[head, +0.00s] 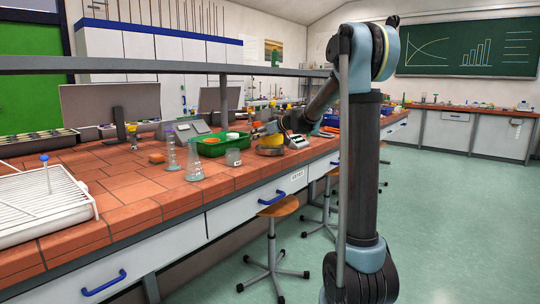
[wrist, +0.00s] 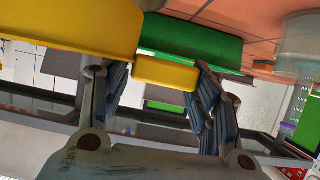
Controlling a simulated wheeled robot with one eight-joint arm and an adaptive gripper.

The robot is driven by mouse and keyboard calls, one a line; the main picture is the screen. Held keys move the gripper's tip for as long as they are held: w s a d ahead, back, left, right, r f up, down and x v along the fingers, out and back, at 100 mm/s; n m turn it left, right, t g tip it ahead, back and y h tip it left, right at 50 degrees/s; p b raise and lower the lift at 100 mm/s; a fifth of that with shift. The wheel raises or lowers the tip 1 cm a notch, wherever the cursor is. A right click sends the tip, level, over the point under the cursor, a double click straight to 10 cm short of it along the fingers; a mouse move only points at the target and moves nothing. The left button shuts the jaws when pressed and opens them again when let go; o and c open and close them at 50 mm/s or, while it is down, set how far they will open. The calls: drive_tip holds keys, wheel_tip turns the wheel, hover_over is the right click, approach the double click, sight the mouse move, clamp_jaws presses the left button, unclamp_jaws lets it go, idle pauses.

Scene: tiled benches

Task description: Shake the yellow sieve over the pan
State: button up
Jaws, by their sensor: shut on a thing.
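The yellow sieve (head: 270,140) is small in the head view, at the end of my arm over the tiled bench. In the wrist view its large yellow body (wrist: 65,25) fills the upper left. My gripper (wrist: 160,78) is shut on its yellow handle (wrist: 165,73), which lies between the two fingers. In the head view my gripper (head: 262,130) is small and dark beside the sieve.
A green tray (head: 207,149) stands left of the sieve; it also shows in the wrist view (wrist: 195,45). Glass flasks (head: 194,163), a small grey beaker (head: 233,157) and a balance (head: 297,141) stand nearby. A white rack (head: 45,207) is at left. The front tiles are clear.

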drive_tip(key=shift+a, duration=0.5)
drive_tip(key=shift+d, duration=0.1)
drive_tip(key=shift+r, duration=0.1)
drive_tip(key=shift+r, duration=2.4)
